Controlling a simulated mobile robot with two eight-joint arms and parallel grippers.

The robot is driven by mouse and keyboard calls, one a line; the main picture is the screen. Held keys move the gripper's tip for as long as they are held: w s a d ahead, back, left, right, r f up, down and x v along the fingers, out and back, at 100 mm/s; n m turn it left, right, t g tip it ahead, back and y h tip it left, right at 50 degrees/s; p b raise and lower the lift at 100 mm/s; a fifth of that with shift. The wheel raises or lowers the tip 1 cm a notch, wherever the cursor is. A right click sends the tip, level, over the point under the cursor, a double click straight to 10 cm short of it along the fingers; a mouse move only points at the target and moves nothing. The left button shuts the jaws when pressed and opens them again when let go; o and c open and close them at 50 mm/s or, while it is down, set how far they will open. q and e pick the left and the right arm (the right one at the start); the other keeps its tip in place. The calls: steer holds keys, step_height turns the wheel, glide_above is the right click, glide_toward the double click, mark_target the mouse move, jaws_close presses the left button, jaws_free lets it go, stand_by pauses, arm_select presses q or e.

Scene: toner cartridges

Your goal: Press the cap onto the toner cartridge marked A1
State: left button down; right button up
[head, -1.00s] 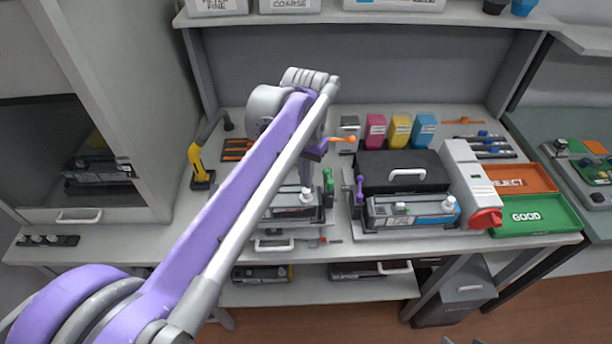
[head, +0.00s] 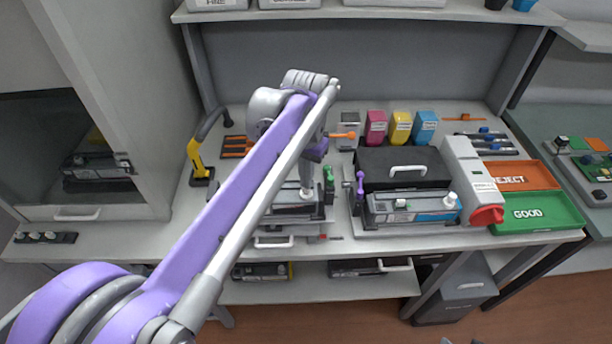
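A grey toner cartridge (head: 285,210) sits in the left fixture on the bench, partly hidden behind my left arm. A white cap (head: 306,192) shows at its top right. My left gripper (head: 307,181) points down right over this cap and appears to touch it; whether its fingers are open or shut is too small to tell. A second cartridge (head: 412,208) with a cyan strip sits in the right fixture, with a white cap (head: 450,198) at its right end. No A1 marking is readable on either.
A black case (head: 375,166) with a white handle stands behind the right cartridge. Magenta, yellow and cyan bottles (head: 400,128) stand behind it. A green GOOD tray (head: 560,215) and an orange REJECT tray (head: 535,176) lie at right. A green-handled clamp (head: 328,176) stands close beside my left gripper.

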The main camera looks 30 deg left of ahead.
arm_select(q)
steer(key=shift+r, duration=0.1)
arm_select(e)
steer(key=shift+r, duration=0.1)
arm_select(q)
step_height(320, 180, up, 7)
steer(key=p, duration=0.3)
steer(key=shift+p, duration=0.35)
arm_select(e)
steer(key=shift+t, duration=0.3)
steer(key=r, duration=0.1)
steer(key=w+r, duration=0.1)
steer(key=r, duration=0.1)
steer(key=w+r, duration=0.1)
steer(key=r, duration=0.1)
steer(key=shift+w+r, duration=0.15)
steer(key=shift+w, duration=0.1)
steer(key=shift+s, duration=0.1)
arm_select(q)
steer(key=shift+s, duration=0.1)
steer(key=s+d+f+t, duration=0.3)
steer(key=s+f, duration=0.3)
steer(key=f, duration=0.1)
steer(key=s+d+f+t, duration=0.3)
steer(key=s+f, duration=0.3)
steer(key=f, duration=0.1)
steer(key=shift+s+d, duration=0.25)
steer(key=shift+d, duration=0.15)
